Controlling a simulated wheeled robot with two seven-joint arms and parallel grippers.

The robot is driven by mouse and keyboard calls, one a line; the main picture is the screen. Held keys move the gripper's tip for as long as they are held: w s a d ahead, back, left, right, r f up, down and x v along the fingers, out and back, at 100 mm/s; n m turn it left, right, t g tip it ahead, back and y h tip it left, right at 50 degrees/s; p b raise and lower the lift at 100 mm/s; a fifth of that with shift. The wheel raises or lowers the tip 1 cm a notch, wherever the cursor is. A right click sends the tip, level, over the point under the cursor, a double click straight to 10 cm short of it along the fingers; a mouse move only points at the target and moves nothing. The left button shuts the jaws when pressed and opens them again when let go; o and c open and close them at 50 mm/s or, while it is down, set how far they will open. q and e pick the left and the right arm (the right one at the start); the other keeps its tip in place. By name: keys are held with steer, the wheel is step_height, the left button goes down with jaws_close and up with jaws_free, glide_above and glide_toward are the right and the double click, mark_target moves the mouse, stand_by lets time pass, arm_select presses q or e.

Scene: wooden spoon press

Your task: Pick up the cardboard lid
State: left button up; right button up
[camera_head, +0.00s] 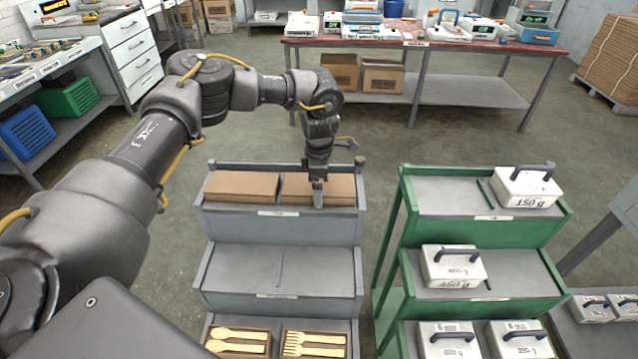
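Two flat brown cardboard pieces lie side by side on the top tier of the grey rack (280,227). They are the left cardboard lid (240,187) and the right cardboard lid (342,189). My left gripper (318,194) points down over the right lid, with its fingers in front of the lid's near part. Only one finger shows clearly, so its opening and any contact with the lid cannot be told. The gripper hides part of this lid. My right gripper is out of view.
The grey middle tier (250,272) is bare apart from a thin divider. Boxes with wooden spoons (238,340) and forks (314,343) sit on the bottom tier. A green rack (490,233) with white weights (526,188) stands to the right.

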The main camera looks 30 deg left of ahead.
arm_select(q)
steer(key=shift+f, duration=0.4)
steer(key=shift+s+r, duration=0.1)
steer(key=c, duration=0.9)
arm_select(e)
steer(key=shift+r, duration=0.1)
arm_select(q)
steer(key=shift+r+b, duration=0.45)
steer(key=shift+r, duration=0.1)
steer(key=d+r, duration=0.1)
steer(key=r, duration=0.1)
steer(key=d+r+b, duration=0.1)
steer(key=r, duration=0.1)
steer(key=d+r+b, duration=0.1)
steer(key=d+r, duration=0.1)
steer(key=shift+s+r, duration=0.15)
steer(key=shift+r, duration=0.2)
steer(key=d+r, duration=0.1)
steer(key=d, duration=0.2)
steer(key=s+d+r+b, duration=0.1)
steer(key=d+r, duration=0.1)
steer(key=d, duration=0.1)
steer(key=d+r, duration=0.2)
steer(key=d, duration=0.2)
steer(key=shift+s, duration=0.35)
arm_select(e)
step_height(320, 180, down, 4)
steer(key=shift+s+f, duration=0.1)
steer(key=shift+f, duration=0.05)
